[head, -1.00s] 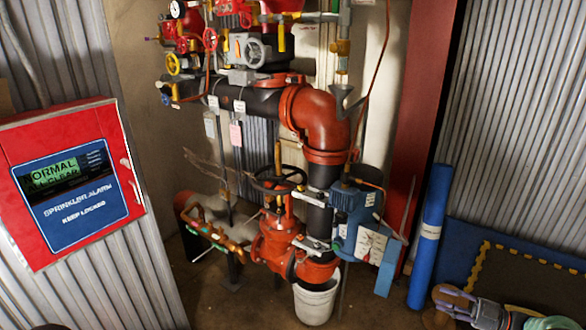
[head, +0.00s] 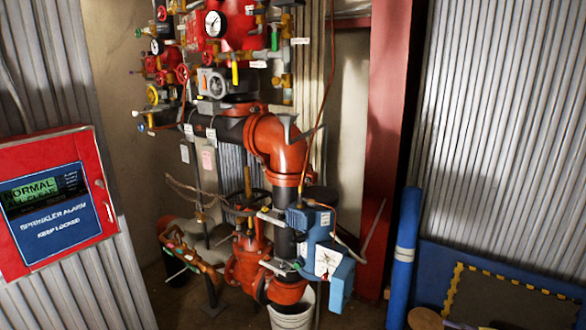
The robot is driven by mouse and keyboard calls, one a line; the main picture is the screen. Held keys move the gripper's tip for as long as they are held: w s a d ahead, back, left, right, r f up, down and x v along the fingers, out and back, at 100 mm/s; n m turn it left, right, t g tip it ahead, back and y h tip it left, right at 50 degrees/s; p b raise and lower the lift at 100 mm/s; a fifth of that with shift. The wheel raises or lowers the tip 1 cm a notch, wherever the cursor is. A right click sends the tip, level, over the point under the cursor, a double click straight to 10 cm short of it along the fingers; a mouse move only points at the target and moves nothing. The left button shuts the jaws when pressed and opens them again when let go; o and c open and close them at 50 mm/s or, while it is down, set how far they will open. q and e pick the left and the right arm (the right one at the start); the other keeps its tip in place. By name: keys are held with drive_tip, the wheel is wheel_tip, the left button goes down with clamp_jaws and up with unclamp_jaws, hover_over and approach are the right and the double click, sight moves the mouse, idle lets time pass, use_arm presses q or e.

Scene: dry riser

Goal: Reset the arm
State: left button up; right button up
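Neither of my grippers can be made out in the head view now. The dry riser pipework stands in the middle, with a large orange-red elbow pipe (head: 278,148), a black handwheel (head: 246,203) and a blue actuator box (head: 318,240) low on the right side. A red valve body with a round white gauge (head: 215,24) is at the top. A red sprinkler alarm panel (head: 108,207) on the left wall has a green display (head: 34,192) that reads NORMAL.
A white bucket (head: 291,316) stands under the pipework. A blue upright tube (head: 403,258) stands right of it. A dark mat with a yellow notched border (head: 455,286) lies at lower right. A red column (head: 383,140) rises behind.

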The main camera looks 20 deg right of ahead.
drive_tip(key=w+a+f+m+t+h, duration=0.2)
drive_tip(key=w+a+m, duration=0.1)
drive_tip(key=w+a, duration=0.3)
drive_tip(key=w+a+f+m+t+h, duration=0.2)
drive_tip(key=w+a+f+m, duration=0.15)
drive_tip(key=w, duration=0.55)
drive_tip(key=w+a+f+m+g+h, duration=0.1)
drive_tip(key=a+f+m+g+h, duration=0.15)
drive_tip(key=a+f, duration=0.45)
drive_tip(key=w+a+f+m+g+h, duration=0.1)
drive_tip(key=a+f+m+h, duration=0.15)
drive_tip(key=a+f, duration=0.45)
drive_tip(key=s+a+f+g, duration=0.3)
drive_tip(key=s+a, duration=0.3)
drive_tip(key=a, duration=0.2)
drive_tip(key=s+a+f+g, duration=0.4)
drive_tip(key=s+a, duration=0.3)
drive_tip(key=a, duration=0.1)
drive_tip(key=s+a+g, duration=0.3)
drive_tip(key=s+a, duration=0.1)
drive_tip(key=s, duration=0.5)
drive_tip(key=s+a+f+g+p, duration=0.1)
drive_tip(key=s+a+g, duration=0.2)
drive_tip(key=s, duration=0.5)
drive_tip(key=shift+s+a, duration=0.4)
drive_tip(key=shift+a, duration=0.2)
